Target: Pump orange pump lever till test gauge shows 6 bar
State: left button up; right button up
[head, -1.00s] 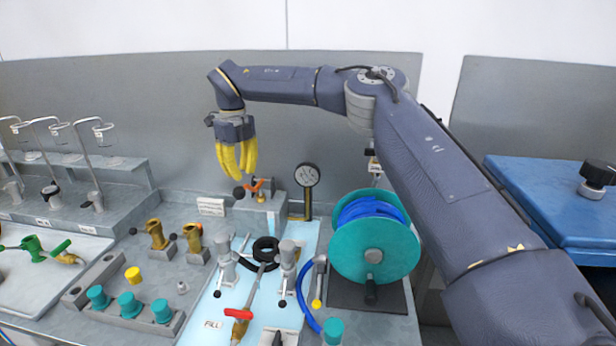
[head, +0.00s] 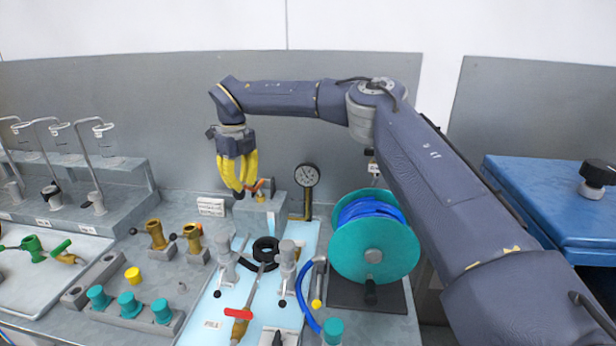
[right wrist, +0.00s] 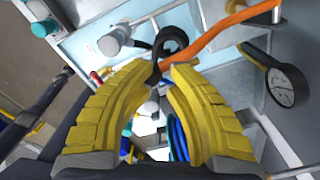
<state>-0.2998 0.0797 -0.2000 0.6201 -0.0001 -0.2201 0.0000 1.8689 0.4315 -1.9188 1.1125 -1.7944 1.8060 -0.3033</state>
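The orange pump lever (head: 257,186) is on a grey block at the back of the bench, its black knob low at the left. In the right wrist view the lever (right wrist: 235,25) slants from the upper right to the fingertips. My right gripper (head: 245,191) has its yellow fingertips at the lever, beside the knob. The round test gauge (head: 306,175) stands right of the block and shows in the wrist view (right wrist: 287,87). Its reading is too small to make out. My left gripper is out of view.
A teal hose reel (head: 374,250) stands right of the gauge, under my right arm. Grey valves and a black hose coil (head: 265,250) are on the light blue mat in front. Brass fittings (head: 156,236) and teal caps (head: 130,303) are left. A blue cabinet (head: 560,200) is far right.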

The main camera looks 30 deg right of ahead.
notch_tip(320, 180, down, 12)
notch_tip(320, 180, up, 15)
jog(key=shift+w+r, duration=0.1)
dwell(0.7)
dwell(0.8)
jog(key=shift+d, duration=0.1)
dwell(2.2)
dwell(0.8)
notch_tip(320, 180, down, 15)
notch_tip(320, 180, up, 15)
jog(key=shift+f, duration=0.2)
dwell(0.8)
